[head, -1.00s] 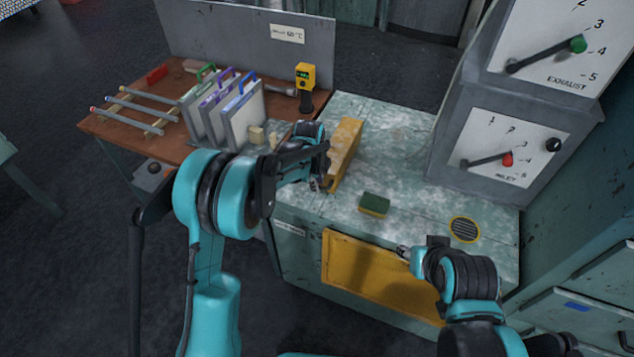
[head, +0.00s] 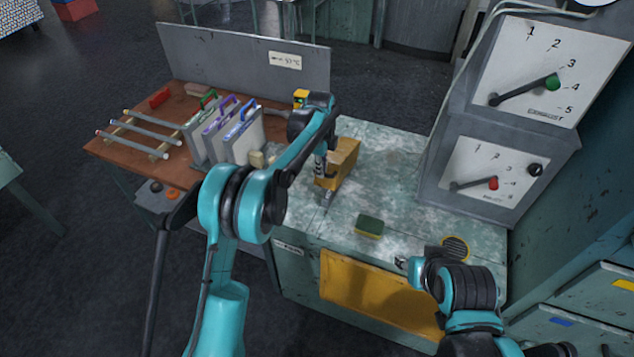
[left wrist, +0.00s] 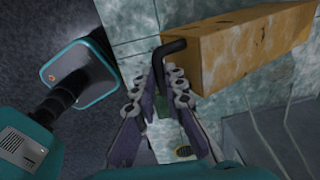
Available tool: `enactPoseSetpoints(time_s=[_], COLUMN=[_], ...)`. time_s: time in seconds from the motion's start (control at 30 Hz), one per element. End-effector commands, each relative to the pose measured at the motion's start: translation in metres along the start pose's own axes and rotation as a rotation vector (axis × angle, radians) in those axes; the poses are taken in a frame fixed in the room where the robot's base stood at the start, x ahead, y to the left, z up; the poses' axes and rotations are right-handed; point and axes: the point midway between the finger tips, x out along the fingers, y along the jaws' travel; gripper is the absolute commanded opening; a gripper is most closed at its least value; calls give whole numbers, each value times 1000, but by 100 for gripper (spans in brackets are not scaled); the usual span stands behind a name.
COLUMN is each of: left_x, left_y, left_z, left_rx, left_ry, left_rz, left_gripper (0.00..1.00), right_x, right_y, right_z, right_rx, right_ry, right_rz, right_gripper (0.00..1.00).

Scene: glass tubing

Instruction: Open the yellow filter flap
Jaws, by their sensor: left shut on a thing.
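A yellow box-shaped piece (head: 346,158) with a worn surface stands on the bench top, partly hidden by my left arm. In the left wrist view it is a long yellow block (left wrist: 240,45) with a black bent handle (left wrist: 172,47) at its near end. My left gripper (head: 327,193) is at its near end; in the left wrist view its fingers (left wrist: 165,90) are shut on the handle. A flat yellow panel (head: 375,290) is on the bench front; I cannot tell which yellow part is the filter flap. My right gripper (head: 401,262) is small above the front edge, its fingers unclear.
A green-and-yellow sponge (head: 369,226) and a round striped grille (head: 455,246) are on the bench top (head: 385,165). A dial cabinet (head: 500,150) stands at the right. Framed panels (head: 243,135) and glass tubes (head: 140,135) sit on the brown table at left.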

Motion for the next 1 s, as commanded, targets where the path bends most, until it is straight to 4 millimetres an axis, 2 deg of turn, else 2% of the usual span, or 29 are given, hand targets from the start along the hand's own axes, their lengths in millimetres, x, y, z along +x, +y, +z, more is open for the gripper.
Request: enactPoseSetpoints(time_s=[0.03,0.1,0.4,0.6,0.97,1.0], left_x=[-14,-25,-49,-52,-51,-51], left_y=[-12,-24,-58,-66,-66,-66], left_z=[0,0,0,-1,-2,-2], left_rx=[0,0,0,0,0,0], left_ry=[-1,-1,0,0,1,1], left_rz=[-10,-12,-13,-13,-13,-13], left_gripper=[0,0,0,0,0,15], right_x=[-10,-17,-35,-39,-38,-38], right_y=[0,0,0,0,0,0], right_z=[-7,-12,-25,-28,-27,-27], right_rx=[0,0,0,0,0,0], right_ry=[0,0,0,0,0,0], right_rz=[0,0,0,0,0,0], right_gripper=[40,40,40,40,40,40])
